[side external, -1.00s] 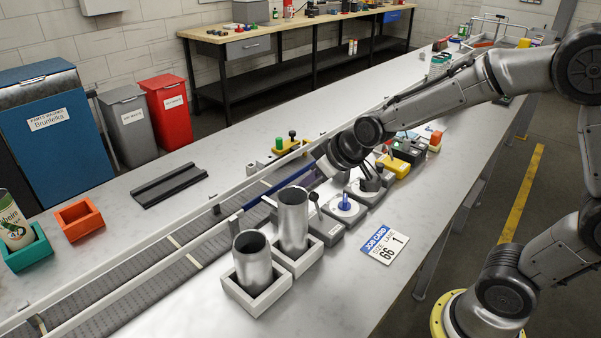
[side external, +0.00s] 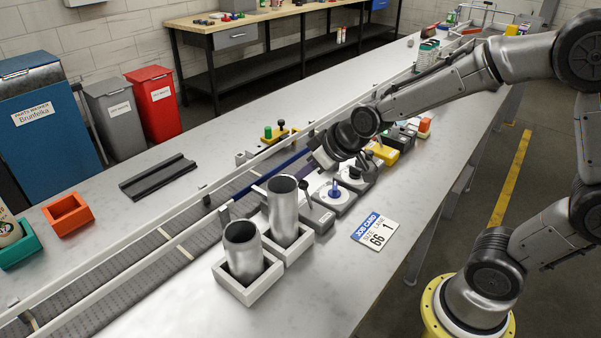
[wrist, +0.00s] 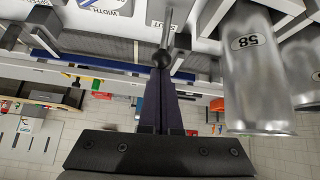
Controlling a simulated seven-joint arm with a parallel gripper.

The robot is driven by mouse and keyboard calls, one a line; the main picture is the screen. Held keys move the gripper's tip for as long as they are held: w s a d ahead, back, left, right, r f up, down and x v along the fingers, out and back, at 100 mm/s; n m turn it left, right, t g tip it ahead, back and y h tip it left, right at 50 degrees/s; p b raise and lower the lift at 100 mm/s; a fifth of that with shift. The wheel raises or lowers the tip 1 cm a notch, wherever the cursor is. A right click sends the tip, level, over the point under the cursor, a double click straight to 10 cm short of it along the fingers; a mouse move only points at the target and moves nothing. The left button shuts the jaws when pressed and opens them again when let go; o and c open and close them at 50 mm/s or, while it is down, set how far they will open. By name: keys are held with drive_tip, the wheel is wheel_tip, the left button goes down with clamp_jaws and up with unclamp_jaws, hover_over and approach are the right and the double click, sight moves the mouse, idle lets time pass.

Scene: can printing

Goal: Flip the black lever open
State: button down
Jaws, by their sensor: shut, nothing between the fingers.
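The black lever is a grey rod with a black ball knob (wrist: 161,58), standing on a grey box between a can and the blue peg. In the side view its knob (side external: 302,184) is up, with the rod leaning slightly. My gripper (wrist: 160,78) is shut and empty, its dark fingers pressed together. In the wrist view the fingertips overlap the knob's lower edge; whether they touch it I cannot tell. In the side view my gripper hangs just behind and above the lever, its fingertips hard to make out.
Two metal cans (side external: 284,212) (side external: 243,252) stand in white holders close by the lever. The blue peg (side external: 334,187) is on the other side. The conveyor (side external: 185,222) runs behind. A job card (side external: 375,231) lies in front, with clear bench around it.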

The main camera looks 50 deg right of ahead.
sight(306, 185)
drive_tip(key=shift+s+r, duration=0.1)
drive_tip(key=shift+s, duration=0.3)
drive_tip(key=shift+s+r, duration=0.1)
drive_tip(key=shift+s, duration=1.85)
drive_tip(key=shift+w, duration=0.15)
drive_tip(key=shift+w+f, duration=0.3)
drive_tip(key=shift+w, duration=0.35)
